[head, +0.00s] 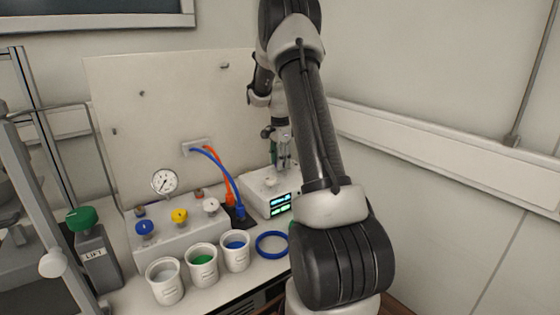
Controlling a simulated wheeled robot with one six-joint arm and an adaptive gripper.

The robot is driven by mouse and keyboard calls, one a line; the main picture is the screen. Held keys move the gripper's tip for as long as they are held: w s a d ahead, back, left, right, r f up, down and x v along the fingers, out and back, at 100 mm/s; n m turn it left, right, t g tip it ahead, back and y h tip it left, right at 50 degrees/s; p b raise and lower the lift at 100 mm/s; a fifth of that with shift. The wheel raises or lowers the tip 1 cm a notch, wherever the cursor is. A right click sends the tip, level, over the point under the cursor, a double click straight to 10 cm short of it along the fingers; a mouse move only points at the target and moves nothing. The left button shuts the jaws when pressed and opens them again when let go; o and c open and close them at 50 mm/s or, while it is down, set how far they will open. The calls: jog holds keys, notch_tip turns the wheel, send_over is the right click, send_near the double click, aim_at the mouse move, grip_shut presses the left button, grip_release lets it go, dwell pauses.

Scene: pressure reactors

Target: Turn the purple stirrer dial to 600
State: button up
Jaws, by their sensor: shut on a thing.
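My gripper (283,165) points down over the back of the white instrument box (262,199), behind my arm. It is small in the head view. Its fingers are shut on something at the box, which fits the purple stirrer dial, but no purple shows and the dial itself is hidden. Two lit displays are on the box's front, a cyan upper one (281,199) and a green lower one (280,210). Their digits are too small to read. The right part of the box is hidden by my arm.
Three white cups (203,268) stand in front, beside a blue ring (271,244). To the left are a panel with coloured knobs (179,216), a pressure gauge (164,181) and a green-capped bottle (93,255). Orange and blue cables (222,172) run down left of the box.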

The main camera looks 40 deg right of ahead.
jog(key=shift+w, duration=0.1)
dwell(0.3)
jog(key=o, duration=1)
jog(key=shift+r, duration=0.15)
notch_tip(320, 180, up, 12)
jog(key=shift+f, duration=0.15)
